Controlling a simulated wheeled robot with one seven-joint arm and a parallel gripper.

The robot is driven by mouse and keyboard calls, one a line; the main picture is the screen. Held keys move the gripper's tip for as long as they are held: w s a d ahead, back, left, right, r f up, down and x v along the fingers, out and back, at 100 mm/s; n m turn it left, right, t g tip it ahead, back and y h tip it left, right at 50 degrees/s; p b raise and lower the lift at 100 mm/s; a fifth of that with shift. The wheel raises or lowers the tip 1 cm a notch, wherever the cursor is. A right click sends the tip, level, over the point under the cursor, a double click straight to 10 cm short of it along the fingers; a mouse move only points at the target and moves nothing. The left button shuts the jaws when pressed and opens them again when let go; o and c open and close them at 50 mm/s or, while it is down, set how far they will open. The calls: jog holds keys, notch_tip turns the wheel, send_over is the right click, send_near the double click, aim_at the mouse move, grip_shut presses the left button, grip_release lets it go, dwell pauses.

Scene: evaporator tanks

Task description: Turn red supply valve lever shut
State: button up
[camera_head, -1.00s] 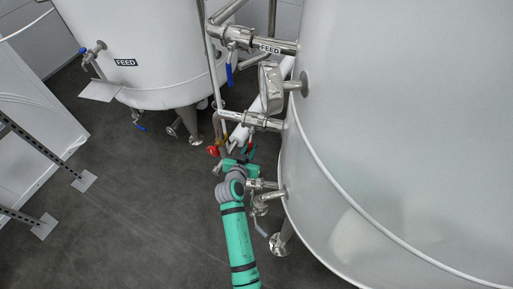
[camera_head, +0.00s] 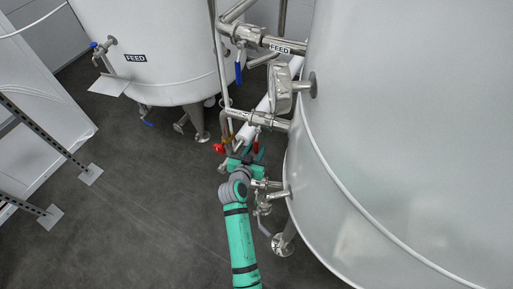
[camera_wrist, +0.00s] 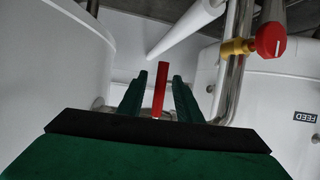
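The red lever (camera_wrist: 159,88) stands upright between the two green fingers of my gripper (camera_wrist: 160,79) in the wrist view. A gap shows on each side of the lever, so the gripper is open around it and not clamped. In the head view the lever shows as a small red bar (camera_head: 256,146) beside my gripper (camera_head: 247,154), below a steel pipe of the large tank. The lever's lower end and its valve body are largely hidden behind my gripper in the wrist view.
A red round knob (camera_wrist: 271,40) sits on a brass valve (camera_wrist: 237,47) close to the right. The large tank (camera_head: 400,150) fills the right side. A second tank (camera_head: 150,50) marked FEED stands behind. A blue-handled valve (camera_head: 238,72) hangs above.

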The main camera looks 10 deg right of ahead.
jog(key=v, duration=0.9)
jog(key=shift+s+r, duration=0.15)
jog(key=shift+s, duration=0.2)
jog(key=shift+a, duration=0.1)
jog(key=s+a+f+n+t+y, duration=0.1)
jog(key=s+a+f+n+y, duration=0.1)
jog(key=s, duration=0.7)
jog(key=s+a+f+n+y, duration=0.2)
jog(key=s+a, duration=0.1)
jog(key=s, duration=0.7)
jog(key=s+d+r+t, duration=0.1)
jog(key=s+r, duration=0.4)
jog(key=s, duration=0.3)
jog(key=s+d+r+t+y, duration=0.1)
jog(key=s+r, duration=0.4)
jog(key=s, duration=0.4)
jog(key=shift+r+n+y, duration=0.3)
jog(key=shift+r+n, duration=0.1)
jog(key=shift+w, duration=0.15)
